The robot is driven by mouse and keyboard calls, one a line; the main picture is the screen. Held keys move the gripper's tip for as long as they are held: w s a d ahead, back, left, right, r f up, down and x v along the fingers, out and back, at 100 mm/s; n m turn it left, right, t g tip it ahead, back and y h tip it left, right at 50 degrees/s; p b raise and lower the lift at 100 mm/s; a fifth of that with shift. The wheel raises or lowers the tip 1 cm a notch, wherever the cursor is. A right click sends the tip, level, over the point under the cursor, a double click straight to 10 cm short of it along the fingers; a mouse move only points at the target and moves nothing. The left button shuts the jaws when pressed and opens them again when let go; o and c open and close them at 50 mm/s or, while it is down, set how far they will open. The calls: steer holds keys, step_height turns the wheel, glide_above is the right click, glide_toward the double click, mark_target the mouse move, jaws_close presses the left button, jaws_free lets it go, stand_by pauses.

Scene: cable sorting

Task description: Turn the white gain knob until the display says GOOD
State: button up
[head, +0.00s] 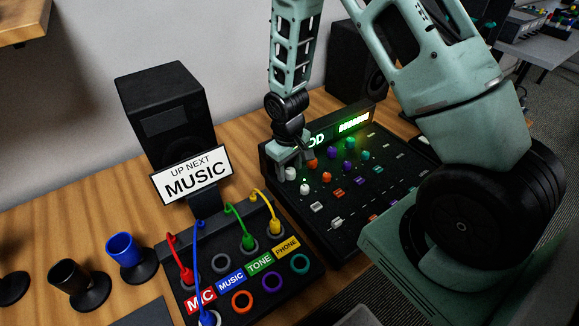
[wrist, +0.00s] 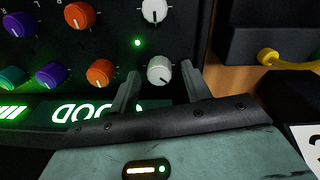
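The white gain knob (wrist: 159,70) sits between the two fingertips of my gripper (wrist: 160,80) in the wrist view, with a small gap showing on each side. My gripper (head: 293,162) is open and low over the mixer (head: 345,195) in the head view, where the knob (head: 291,174) shows just below it. The display (wrist: 78,111) glows green and appears upside down in the wrist view, its letters reading as GOOD. In the head view my gripper hides the start of the word, and the display (head: 318,140) shows OD beside a lit green bar.
A second white knob (wrist: 155,10) and orange (wrist: 101,71) and purple (wrist: 51,74) knobs sit close by. A patch box (head: 215,275) with coloured cables, a MUSIC sign (head: 192,176) and a speaker (head: 165,115) stand to the left.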

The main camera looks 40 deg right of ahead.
mark_target(288, 171)
step_height(288, 171, up, 17)
steer(key=shift+a+r, duration=0.2)
steer(key=shift+a, duration=0.15)
stand_by(0.7)
steer(key=s+a+r+n, duration=0.2)
steer(key=s+a+n, duration=0.1)
steer(key=s+a, duration=0.6)
steer(key=s+a+r+n+y, duration=0.1)
steer(key=s+a+r+n, duration=0.1)
steer(key=s+a, duration=0.6)
steer(key=s+r, duration=0.1)
steer(key=s, duration=0.4)
steer(key=shift+s+a+r+n, duration=0.15)
steer(key=shift+a+r+n, duration=0.1)
steer(key=shift+a+n, duration=0.15)
